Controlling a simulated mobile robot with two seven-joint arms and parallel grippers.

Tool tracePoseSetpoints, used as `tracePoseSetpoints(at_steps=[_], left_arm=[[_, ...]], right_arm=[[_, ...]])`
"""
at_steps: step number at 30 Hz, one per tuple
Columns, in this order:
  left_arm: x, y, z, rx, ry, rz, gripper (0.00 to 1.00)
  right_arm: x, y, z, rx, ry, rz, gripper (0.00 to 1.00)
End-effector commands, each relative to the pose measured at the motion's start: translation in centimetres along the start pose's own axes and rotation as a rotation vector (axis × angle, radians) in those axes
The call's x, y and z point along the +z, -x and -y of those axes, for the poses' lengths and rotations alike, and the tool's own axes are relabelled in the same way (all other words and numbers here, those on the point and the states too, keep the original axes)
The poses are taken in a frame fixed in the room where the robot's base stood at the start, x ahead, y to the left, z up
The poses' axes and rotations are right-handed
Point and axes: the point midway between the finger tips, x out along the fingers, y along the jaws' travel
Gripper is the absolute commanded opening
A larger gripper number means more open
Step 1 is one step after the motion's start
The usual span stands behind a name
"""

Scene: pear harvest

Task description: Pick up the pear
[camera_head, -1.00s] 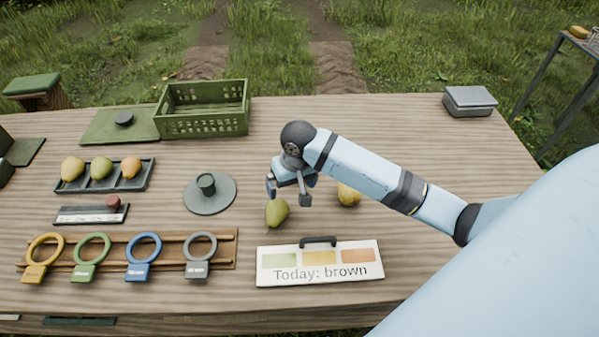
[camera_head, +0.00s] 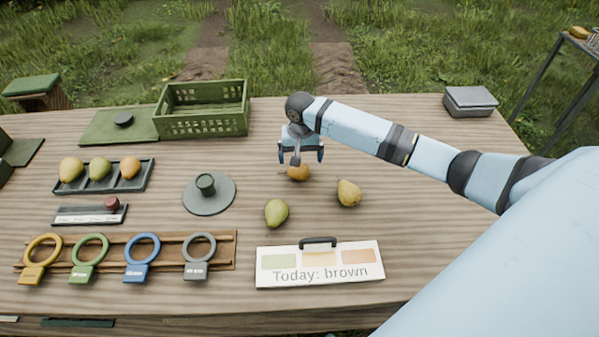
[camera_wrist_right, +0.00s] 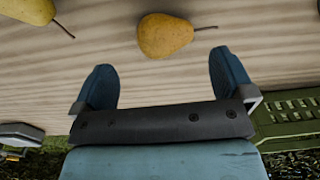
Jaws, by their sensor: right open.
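Three loose pears lie on the table: a brown-orange pear (camera_head: 298,173), a yellow pear (camera_head: 349,193) and a green pear (camera_head: 276,213). My right gripper (camera_head: 301,157) is open and empty above the brown-orange pear, partly covering it in the head view. In the right wrist view the brown-orange pear (camera_wrist_right: 165,36) lies on its side beyond the two spread fingertips (camera_wrist_right: 165,75), with its stem to the right. The yellow pear (camera_wrist_right: 30,10) is cut off at the top left there. My left gripper is not in view.
A sign (camera_head: 320,264) reads "Today: brown". A green crate (camera_head: 203,123) stands at the back left. A tray (camera_head: 146,180) with three fruits, a round grey stand (camera_head: 222,198) and a rack (camera_head: 222,236) of coloured rings are at left. The table's right side is mostly clear.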

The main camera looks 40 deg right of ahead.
Motion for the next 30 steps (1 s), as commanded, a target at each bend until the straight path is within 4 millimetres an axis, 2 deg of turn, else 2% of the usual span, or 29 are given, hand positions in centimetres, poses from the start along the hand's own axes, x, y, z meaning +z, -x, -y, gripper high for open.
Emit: tracePoseSetpoints(at_steps=[12, 20, 27, 30], left_arm=[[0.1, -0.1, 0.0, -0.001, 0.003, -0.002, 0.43], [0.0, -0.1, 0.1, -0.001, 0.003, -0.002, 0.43], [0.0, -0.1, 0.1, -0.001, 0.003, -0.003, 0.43], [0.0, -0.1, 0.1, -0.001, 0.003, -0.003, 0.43]], right_arm=[[0.1, -5.0, 0.7, 0.001, 0.001, 0.001, 1.0], [0.1, -5.2, 0.7, 0.0, 0.002, 0.0, 1.0], [0.1, -5.2, 0.7, 0.001, 0.001, 0.0, 0.47], [0.1, -5.2, 0.7, 0.0, 0.001, -0.001, 0.45]])
